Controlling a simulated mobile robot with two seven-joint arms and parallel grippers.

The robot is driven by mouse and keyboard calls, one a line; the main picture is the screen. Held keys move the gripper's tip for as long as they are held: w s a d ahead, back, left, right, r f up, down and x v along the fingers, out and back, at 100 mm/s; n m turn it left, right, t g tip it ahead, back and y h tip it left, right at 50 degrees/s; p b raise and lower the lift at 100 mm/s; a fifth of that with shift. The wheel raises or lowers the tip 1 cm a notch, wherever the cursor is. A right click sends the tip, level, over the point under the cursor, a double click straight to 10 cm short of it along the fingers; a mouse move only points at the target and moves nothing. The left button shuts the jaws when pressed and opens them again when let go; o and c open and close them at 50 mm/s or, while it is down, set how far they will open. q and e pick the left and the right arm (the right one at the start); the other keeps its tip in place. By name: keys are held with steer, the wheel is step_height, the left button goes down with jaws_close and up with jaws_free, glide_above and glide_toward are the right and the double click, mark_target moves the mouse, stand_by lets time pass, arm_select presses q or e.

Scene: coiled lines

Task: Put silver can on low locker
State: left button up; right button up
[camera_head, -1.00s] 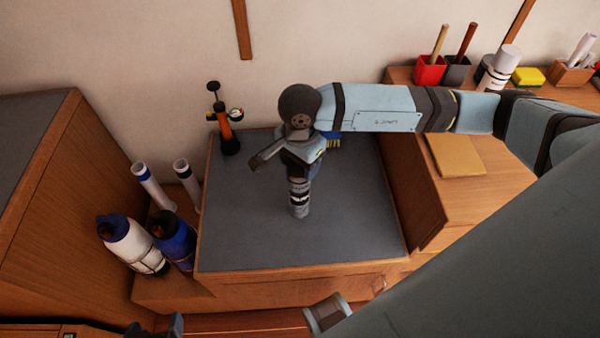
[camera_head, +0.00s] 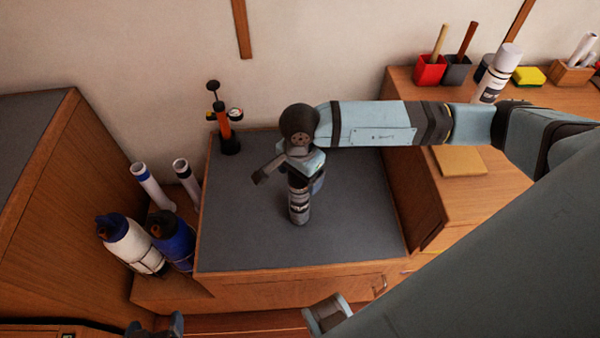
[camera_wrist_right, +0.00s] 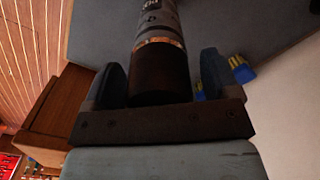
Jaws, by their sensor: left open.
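The silver can (camera_head: 298,208), banded with dark stripes, stands upright at the middle of the low locker (camera_head: 240,245), on or just above its dark grey top. My right gripper (camera_head: 300,183) is above it, pointing down. In the right wrist view the can (camera_wrist_right: 157,45) lies between the two fingers of my right gripper (camera_wrist_right: 163,75), its black end nearest the palm. Narrow gaps seem to show beside the can, so I cannot tell whether the fingers press on it. Low in the head view is my open left gripper (camera_head: 155,328), partly cut off by the edge.
A hand pump (camera_head: 227,130) stands at the locker's back left corner. Bottles (camera_head: 130,245) and tubes (camera_head: 150,185) stand to its left. A higher wooden unit (camera_head: 415,190) borders the right side. The locker's front is clear.

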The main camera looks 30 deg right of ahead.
steer(key=shift+r, duration=0.1)
steer(key=shift+r, duration=0.3)
step_height(320, 180, up, 12)
steer(key=shift+f+p, duration=0.2)
steer(key=shift+p, duration=0.1)
stand_by(0.4)
